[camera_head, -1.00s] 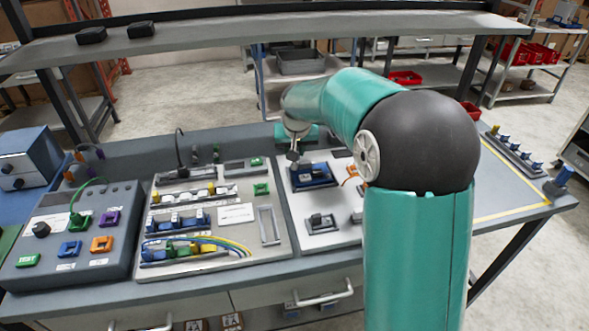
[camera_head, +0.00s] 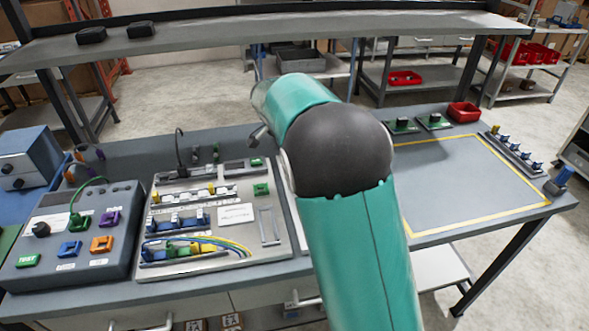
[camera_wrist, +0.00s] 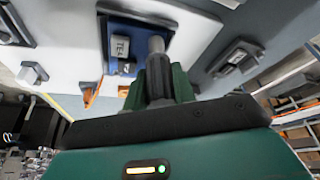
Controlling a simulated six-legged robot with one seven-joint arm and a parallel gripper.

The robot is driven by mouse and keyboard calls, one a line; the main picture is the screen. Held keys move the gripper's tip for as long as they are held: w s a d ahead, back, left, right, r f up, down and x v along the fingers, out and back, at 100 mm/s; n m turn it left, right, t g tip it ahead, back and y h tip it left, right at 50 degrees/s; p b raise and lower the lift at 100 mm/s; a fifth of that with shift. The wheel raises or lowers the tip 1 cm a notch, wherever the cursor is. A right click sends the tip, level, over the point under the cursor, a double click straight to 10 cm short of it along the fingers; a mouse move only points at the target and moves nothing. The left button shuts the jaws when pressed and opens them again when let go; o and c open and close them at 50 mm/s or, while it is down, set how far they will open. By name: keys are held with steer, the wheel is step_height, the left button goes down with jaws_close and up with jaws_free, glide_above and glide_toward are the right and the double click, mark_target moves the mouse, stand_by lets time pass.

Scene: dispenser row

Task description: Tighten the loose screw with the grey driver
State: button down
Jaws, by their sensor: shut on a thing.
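In the wrist view my gripper (camera_wrist: 158,88) has its green fingers shut on a grey driver (camera_wrist: 156,46), whose shaft points up the picture. Beyond the shaft is a blue block (camera_wrist: 121,62) with a lettered grey key, set on a pale panel (camera_wrist: 192,42). The shaft overlaps the block's right part, and I cannot tell whether it touches. No loose screw can be made out. In the head view my arm hides the gripper, the blue block and most of that panel.
A grey board (camera_head: 278,250) with coloured connectors and wires lies left of my arm, beside a dark control box (camera_head: 115,235). On the right are a clear yellow-outlined area (camera_head: 465,185), a rack (camera_head: 515,150) and a red bin (camera_head: 464,112). A shelf (camera_head: 250,30) spans above.

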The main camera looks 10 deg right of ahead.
steer(key=shift+m, duration=0.6)
steer(key=shift+r, duration=0.1)
steer(key=shift+r, duration=0.75)
